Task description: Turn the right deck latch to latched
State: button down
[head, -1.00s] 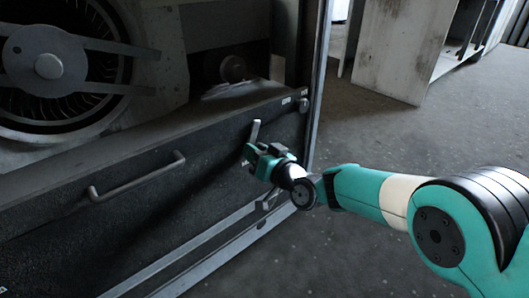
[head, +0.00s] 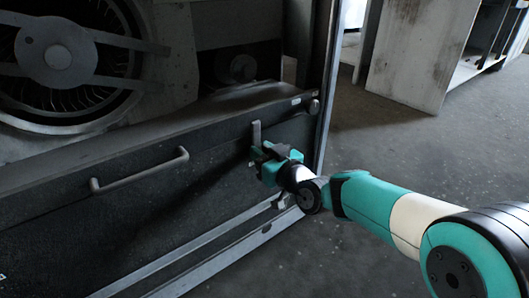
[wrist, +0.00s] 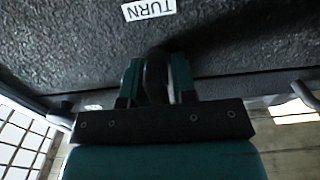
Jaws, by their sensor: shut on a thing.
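The right deck latch (head: 256,132) is a short grey lever on the front of the dark deck panel, near its right end. In the head view its upper end stands nearly upright above my gripper (head: 260,157). My gripper reaches it from the right and is shut on it, hiding its lower part and pivot. In the wrist view the teal fingers of my gripper (wrist: 157,85) close around a dark piece of the latch (wrist: 156,68). A white label reading TURN (wrist: 148,9) shows upside down on the panel there.
A grey bar handle (head: 140,171) sticks out of the panel to the left. A round fan (head: 58,57) is behind the panel at upper left. Open floor lies right.

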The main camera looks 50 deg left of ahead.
jog(key=shift+w+f, duration=0.1)
jog(key=c, duration=1.2)
grip_release()
jog(key=shift+o, duration=0.2)
jog(key=shift+d, duration=0.15)
jog(key=shift+d+p, duration=0.3)
jog(key=shift+p, duration=0.05)
jog(key=s+d+p, duration=0.2)
jog(key=d+p, duration=0.4)
jog(key=d, duration=1)
jog(key=shift+d, duration=0.25)
